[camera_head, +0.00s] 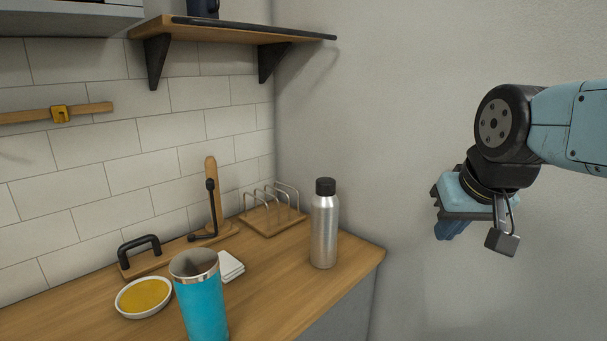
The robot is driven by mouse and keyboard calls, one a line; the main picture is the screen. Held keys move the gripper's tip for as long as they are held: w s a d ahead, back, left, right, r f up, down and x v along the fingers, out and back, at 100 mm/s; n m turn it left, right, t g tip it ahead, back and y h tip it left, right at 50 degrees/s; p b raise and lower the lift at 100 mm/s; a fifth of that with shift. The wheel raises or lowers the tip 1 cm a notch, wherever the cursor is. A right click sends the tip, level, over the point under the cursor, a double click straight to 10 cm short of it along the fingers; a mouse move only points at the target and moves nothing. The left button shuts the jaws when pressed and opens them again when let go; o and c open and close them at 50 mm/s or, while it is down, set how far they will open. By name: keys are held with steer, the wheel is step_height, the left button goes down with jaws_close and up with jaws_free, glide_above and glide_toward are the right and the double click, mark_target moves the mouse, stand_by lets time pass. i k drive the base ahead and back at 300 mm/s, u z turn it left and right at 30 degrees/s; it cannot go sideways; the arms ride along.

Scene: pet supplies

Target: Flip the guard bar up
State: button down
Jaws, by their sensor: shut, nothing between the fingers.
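A thin black bar (213,208), likely the guard bar, stands nearly upright close against a wooden post (211,165). It has a rounded knob at its top, and a short black arm runs left from its foot. The post rises from a wooden base at the back of the counter by the tiled wall. A hinge is too small to make out. My gripper (452,231) hangs at the right in front of the bare grey wall, pointing down, well away from the bar. Its blue fingers are together, with nothing seen between them.
On the wooden counter (290,292) stand a blue tumbler (201,305), a bowl of yellow contents (144,296), white folded cloths (231,267), a steel bottle (324,235), a wire rack (272,214) and a black handle (139,246). A shelf (235,32) overhangs the back.

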mark_target(185, 20)
steer(key=z, duration=0.5)
steer(key=k, duration=1.25)
steer(key=u, duration=0.85)
steer(key=i, duration=1)
